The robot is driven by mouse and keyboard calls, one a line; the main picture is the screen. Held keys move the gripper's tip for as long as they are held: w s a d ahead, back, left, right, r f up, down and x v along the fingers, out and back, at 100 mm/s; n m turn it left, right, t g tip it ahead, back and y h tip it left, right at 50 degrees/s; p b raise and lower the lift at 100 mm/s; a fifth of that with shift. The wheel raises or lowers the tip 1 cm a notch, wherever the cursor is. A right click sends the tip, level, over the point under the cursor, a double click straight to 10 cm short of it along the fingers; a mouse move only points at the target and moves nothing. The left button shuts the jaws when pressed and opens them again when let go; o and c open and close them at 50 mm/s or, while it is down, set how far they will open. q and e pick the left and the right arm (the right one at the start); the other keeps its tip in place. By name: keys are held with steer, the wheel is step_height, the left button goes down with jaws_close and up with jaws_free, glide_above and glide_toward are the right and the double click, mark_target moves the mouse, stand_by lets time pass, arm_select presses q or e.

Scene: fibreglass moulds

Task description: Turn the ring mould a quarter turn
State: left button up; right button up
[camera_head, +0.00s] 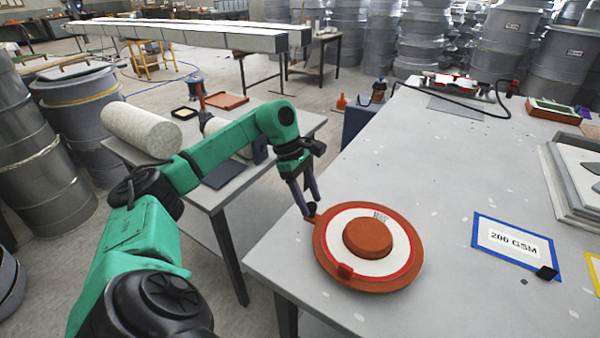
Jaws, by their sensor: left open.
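The ring mould (403,271) is a round orange-brown disc with a white ring, a thin red line and a raised brown hub (368,238). It lies flat near the left edge of the grey table. My right gripper is not in view.
A blue-framed "200 GSM" card (516,243) and a grey stepped mould (578,180) lie to the right on the table (440,160). A lower side table (225,192) with a pale roll (140,130) stands to the left. The table behind the ring mould is mostly clear.

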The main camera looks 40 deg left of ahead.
arm_select(q)
steer(key=p+v, duration=0.1)
steer(key=v, duration=1.1)
steer(key=shift+r, duration=0.15)
